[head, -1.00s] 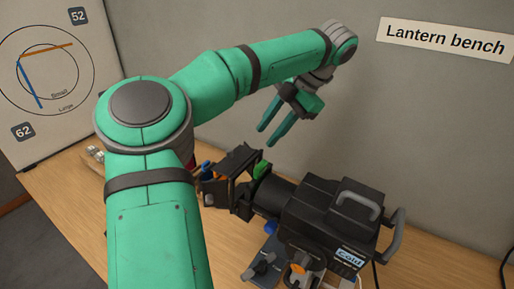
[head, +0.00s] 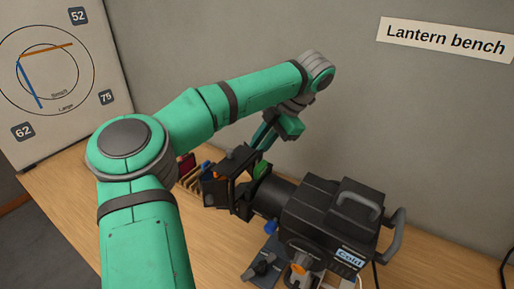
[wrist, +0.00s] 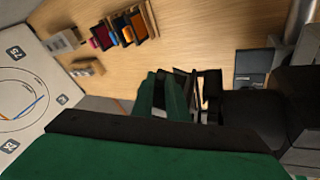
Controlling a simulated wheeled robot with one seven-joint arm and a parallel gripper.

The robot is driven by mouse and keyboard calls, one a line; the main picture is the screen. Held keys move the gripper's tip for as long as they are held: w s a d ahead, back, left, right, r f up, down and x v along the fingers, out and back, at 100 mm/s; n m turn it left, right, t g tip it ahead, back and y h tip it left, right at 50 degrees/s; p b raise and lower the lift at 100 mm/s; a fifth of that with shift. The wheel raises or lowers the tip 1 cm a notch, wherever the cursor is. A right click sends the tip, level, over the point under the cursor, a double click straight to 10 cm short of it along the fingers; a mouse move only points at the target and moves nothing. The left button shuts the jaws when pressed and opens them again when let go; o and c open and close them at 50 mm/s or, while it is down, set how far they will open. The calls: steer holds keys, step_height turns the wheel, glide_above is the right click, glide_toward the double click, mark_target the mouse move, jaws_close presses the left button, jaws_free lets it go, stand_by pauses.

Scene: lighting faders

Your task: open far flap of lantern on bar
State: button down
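The black lantern (head: 330,215) lies on the bench with its lens end to the left. Its barn-door flaps (head: 228,180) stand around the front, and they also show in the wrist view (wrist: 208,88). The far flap is mostly hidden behind the nearer flaps in the head view. My gripper (head: 263,138) points down just behind the flaps, on the wall side. Its two green fingers (wrist: 162,95) stand slightly apart beside the flaps in the wrist view, with nothing seen between them. I cannot tell whether they touch a flap.
A wooden rack of coloured gel pieces (wrist: 122,32) stands on the wooden bench (head: 75,190) beyond the flaps. A board with circles (head: 50,80) stands at the left. The grey wall is close behind my gripper. A clamp (head: 300,268) sits below the lantern.

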steer(key=shift+a, duration=0.1)
steer(key=n, duration=0.1)
steer(key=a+n+g, duration=0.1)
steer(key=n, duration=0.1)
steer(key=shift+a+r+n+g, duration=0.1)
steer(key=shift+n+g, duration=0.2)
steer(key=shift+s+a+n+g+h, duration=0.1)
steer(key=shift+a+n+g+h, duration=0.25)
steer(key=shift+n, duration=0.7)
steer(key=shift+s+a+n+g+h, duration=0.15)
steer(key=shift+a+n+g, duration=0.25)
steer(key=shift+n, duration=0.65)
steer(key=shift+w, duration=0.1)
steer(key=shift+d, duration=0.1)
steer(key=c, duration=1.7)
jaws_free()
steer(key=shift+c, duration=0.2)
steer(key=shift+w+r, duration=0.1)
